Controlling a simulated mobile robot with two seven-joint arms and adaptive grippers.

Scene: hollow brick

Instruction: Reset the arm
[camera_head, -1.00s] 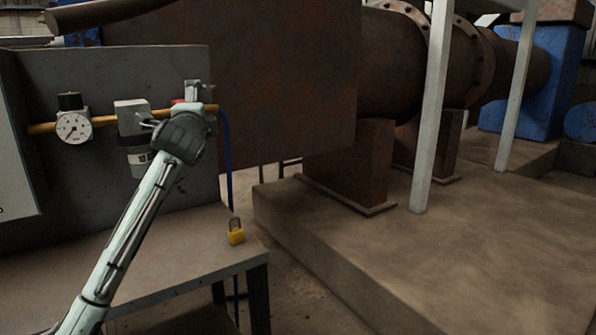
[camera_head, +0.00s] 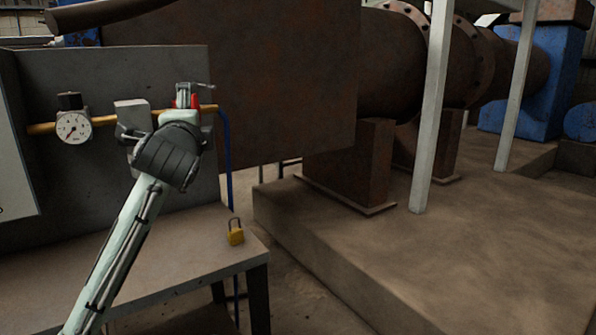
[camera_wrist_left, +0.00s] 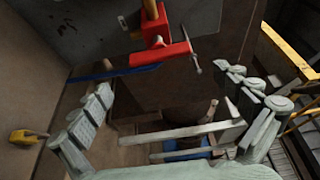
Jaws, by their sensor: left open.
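My left arm (camera_head: 125,250) rises from the lower left of the head view to its dark wrist (camera_head: 170,155), in front of the grey panel. Its left gripper is mostly hidden behind the wrist there. In the left wrist view the left gripper (camera_wrist_left: 165,85) is open, its fingers spread wide with nothing between them. A red valve (camera_wrist_left: 160,48) on the pipe lies beyond the fingertips, apart from them. The valve also shows in the head view (camera_head: 187,99), just above the wrist. My right gripper is not in view.
A yellow padlock (camera_head: 235,236) stands on the table (camera_head: 215,255) to the right of the arm. A gauge (camera_head: 73,127) and a grey fitting (camera_head: 132,113) sit on the yellow pipe. A blue hose (camera_head: 227,160) hangs at the panel's right edge. White posts stand farther right.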

